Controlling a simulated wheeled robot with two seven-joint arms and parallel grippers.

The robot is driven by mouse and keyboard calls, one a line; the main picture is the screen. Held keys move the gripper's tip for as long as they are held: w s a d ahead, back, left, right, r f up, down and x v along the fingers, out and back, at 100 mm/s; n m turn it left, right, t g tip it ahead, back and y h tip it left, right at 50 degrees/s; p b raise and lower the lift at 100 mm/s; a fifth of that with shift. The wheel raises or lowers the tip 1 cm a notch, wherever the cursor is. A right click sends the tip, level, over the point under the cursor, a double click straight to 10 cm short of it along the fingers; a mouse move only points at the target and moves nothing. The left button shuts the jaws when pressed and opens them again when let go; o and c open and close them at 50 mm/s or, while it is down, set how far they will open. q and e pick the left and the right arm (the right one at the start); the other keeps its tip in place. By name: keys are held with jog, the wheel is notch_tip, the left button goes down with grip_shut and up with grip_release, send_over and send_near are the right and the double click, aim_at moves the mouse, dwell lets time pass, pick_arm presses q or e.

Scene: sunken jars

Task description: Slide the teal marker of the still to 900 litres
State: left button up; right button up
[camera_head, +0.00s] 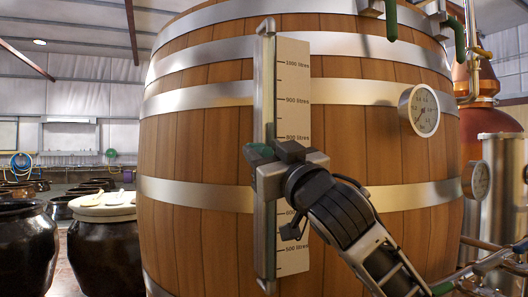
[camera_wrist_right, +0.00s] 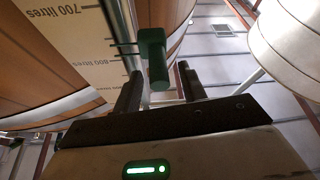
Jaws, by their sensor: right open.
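The teal marker (camera_head: 256,152) sits on the upright metal rail (camera_head: 267,85) beside the pale litre scale (camera_head: 293,75) on the wooden still (camera_head: 215,140). It stands a little below the 800 litres mark, between 700 and 800. My right gripper (camera_head: 272,165) is at the marker and covers the scale around 700 litres. In the right wrist view the marker (camera_wrist_right: 154,58) shows between the two open fingers of the right gripper (camera_wrist_right: 160,88), with visible gaps on both sides. The jaws are not closed on it. My left gripper is not in view.
Round gauges (camera_head: 420,110) stick out from the still's right side. Dark jars (camera_head: 25,245) stand on the floor at the left, one with a pale lid (camera_head: 105,206). The rail and scale above the marker are clear. Copper equipment (camera_head: 478,85) stands at the right.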

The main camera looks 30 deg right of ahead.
grip_shut()
notch_tip(320, 180, up, 3)
jog(key=p, duration=0.2)
jog(key=shift+p, duration=0.4)
notch_tip(320, 180, up, 8)
jog(key=p, duration=0.7)
jog(key=shift+f, duration=0.2)
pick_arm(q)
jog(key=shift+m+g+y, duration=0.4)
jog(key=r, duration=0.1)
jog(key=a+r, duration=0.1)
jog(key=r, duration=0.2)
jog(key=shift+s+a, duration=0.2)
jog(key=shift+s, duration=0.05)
pick_arm(e)
jog(key=shift+r, duration=0.2)
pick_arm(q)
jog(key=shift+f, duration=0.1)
pick_arm(e)
grip_release()
jog(key=shift+f, duration=0.1)
